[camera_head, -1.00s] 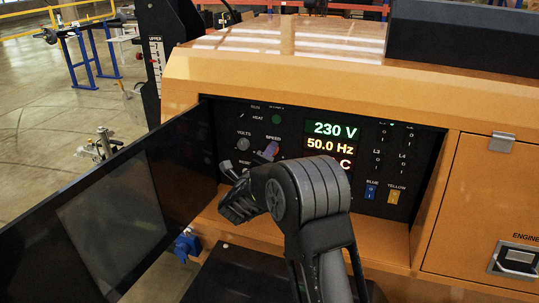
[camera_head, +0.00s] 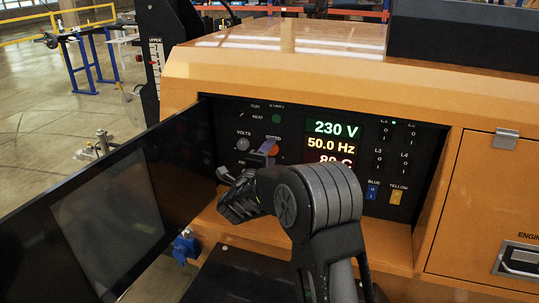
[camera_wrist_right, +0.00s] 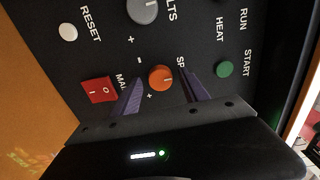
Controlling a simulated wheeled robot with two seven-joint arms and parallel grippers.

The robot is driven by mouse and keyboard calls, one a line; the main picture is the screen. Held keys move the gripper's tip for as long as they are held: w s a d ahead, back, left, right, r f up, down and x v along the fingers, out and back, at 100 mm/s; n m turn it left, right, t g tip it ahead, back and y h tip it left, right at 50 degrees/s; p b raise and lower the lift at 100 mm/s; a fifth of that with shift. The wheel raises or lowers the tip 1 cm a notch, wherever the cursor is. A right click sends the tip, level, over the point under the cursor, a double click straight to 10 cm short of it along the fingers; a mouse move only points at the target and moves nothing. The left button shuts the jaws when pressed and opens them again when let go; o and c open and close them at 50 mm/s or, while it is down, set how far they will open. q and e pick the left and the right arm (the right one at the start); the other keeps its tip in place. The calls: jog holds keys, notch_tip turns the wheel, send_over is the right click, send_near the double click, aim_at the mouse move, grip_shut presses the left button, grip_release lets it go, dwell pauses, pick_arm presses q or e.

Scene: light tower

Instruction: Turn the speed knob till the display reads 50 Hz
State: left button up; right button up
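The speed knob (camera_wrist_right: 160,78) is a round orange knob on the black control panel. It also shows in the head view (camera_head: 273,150), partly covered by my right gripper (camera_head: 263,156). In the right wrist view my right gripper (camera_wrist_right: 162,80) is open. Its two purple fingers stand on either side of the knob, with visible gaps to it. The display (camera_head: 333,143) reads 230 V in green and 50.0 Hz in yellow. The red line below, ending in C, is partly hidden by my arm. My left gripper is not in view.
The grey volts knob (camera_wrist_right: 143,10), red switch (camera_wrist_right: 98,90) and green start button (camera_wrist_right: 224,69) sit near the speed knob. An open dark door (camera_head: 110,215) stands left of the recessed panel. Blue and yellow switches (camera_head: 372,192) are at its right.

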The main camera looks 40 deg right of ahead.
jog(key=b+v, duration=0.1)
jog(key=v, duration=0.6)
jog(key=shift+s+a, duration=0.2)
jog(key=shift+a, duration=0.15)
jog(key=shift+r, duration=0.15)
dwell(0.3)
